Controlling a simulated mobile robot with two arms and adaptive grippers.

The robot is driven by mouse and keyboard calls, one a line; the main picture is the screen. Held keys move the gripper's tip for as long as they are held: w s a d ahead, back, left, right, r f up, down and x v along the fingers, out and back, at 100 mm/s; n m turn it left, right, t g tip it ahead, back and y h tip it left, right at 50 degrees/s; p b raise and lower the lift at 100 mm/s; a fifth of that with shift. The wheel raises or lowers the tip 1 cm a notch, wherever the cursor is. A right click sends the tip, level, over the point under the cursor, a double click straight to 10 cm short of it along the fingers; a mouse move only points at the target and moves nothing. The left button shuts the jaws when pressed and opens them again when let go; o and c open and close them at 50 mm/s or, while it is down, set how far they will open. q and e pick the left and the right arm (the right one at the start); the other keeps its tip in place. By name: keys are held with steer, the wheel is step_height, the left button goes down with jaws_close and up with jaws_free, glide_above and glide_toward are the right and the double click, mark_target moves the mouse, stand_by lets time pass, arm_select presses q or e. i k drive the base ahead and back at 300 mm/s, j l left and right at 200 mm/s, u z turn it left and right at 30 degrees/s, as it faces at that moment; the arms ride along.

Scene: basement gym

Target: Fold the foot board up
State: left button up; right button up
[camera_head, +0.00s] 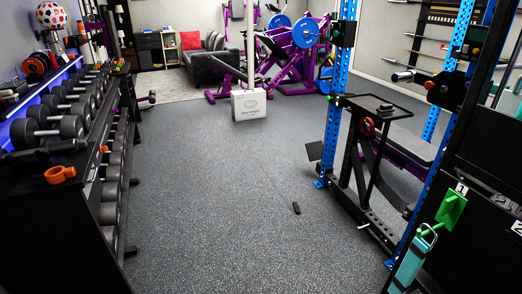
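A small dark flat plate (315,151) sticks out to the left of the blue rack, low on a black bench-like frame (366,190). It looks slightly tilted, and it may be the foot board; I cannot tell for sure. Neither of my grippers shows in the head view.
A dumbbell rack (122,170) runs along the left, with an orange clamp (60,174) on its top. A blue power rack (338,95) stands right. A small black object (296,208) lies on the floor. A white box (249,104) stands farther back.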

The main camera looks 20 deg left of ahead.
mark_target(314, 149)
steer(key=i+j+u, duration=0.3)
steer(key=i+u, duration=0.2)
steer(key=i+j+u, duration=0.1)
steer(key=i+u, duration=0.4)
steer(key=i, duration=3.9)
steer(key=i+z, duration=0.1)
steer(key=i, duration=1.85)
steer(key=i+j, duration=0.2)
steer(key=i, duration=1.7)
steer(key=i+z, duration=0.1)
steer(key=z, duration=0.8)
steer(key=i+j+z, duration=0.15)
steer(key=z, duration=0.8)
steer(key=i+j, duration=0.05)
steer(key=j, duration=0.05)
